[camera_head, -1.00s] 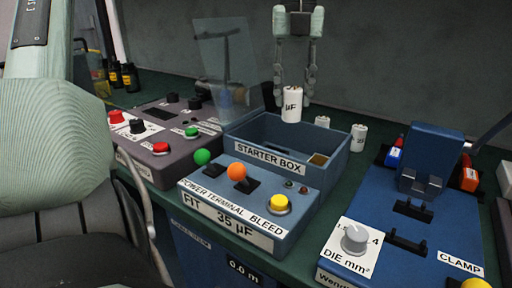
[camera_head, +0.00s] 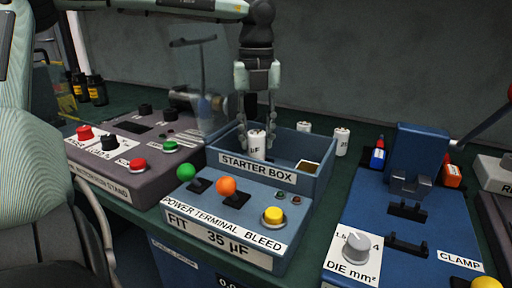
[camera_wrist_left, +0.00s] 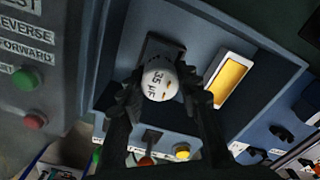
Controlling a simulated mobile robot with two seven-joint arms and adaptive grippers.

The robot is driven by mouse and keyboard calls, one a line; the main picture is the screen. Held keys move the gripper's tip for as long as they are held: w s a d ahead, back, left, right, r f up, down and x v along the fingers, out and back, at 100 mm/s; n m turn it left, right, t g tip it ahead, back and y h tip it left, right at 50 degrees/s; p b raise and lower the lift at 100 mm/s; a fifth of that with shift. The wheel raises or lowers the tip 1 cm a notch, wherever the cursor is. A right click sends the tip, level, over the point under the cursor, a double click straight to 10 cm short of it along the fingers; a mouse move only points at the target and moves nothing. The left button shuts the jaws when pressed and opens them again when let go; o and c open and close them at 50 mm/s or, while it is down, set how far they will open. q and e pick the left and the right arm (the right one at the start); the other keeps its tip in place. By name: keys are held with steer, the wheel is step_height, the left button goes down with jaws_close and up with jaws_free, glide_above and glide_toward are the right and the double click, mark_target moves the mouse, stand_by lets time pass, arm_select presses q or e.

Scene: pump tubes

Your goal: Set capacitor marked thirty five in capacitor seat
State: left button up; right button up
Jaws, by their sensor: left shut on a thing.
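My left gripper (camera_head: 257,140) points down into the open blue starter box (camera_head: 262,176) and is shut on a white capacitor (camera_head: 256,146). In the left wrist view the capacitor (camera_wrist_left: 163,80) shows its "35 µF" top between the two dark fingers (camera_wrist_left: 165,92). A dark square block, which looks like the capacitor seat (camera_wrist_left: 166,47), shows behind it on the box floor. The capacitor's lower end is hidden, so I cannot tell whether it touches the seat. My right gripper is not in view.
A clear upright panel (camera_head: 197,85) stands at the left. The front panel has green, orange and yellow controls (camera_head: 227,187) and reads "FIT 35 µF".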

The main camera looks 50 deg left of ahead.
mark_target(256, 147)
arm_select(q)
steer(key=shift+f, duration=1.4)
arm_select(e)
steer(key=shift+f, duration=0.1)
arm_select(q)
steer(key=shift+f, duration=0.15)
steer(key=o, duration=1.2)
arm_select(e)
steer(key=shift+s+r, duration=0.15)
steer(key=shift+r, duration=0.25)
arm_select(q)
step_height(256, 147, up, 2)
steer(key=shift+a+r, duration=0.1)
step_height(256, 147, up, 9)
steer(key=shift+r, duration=0.55)
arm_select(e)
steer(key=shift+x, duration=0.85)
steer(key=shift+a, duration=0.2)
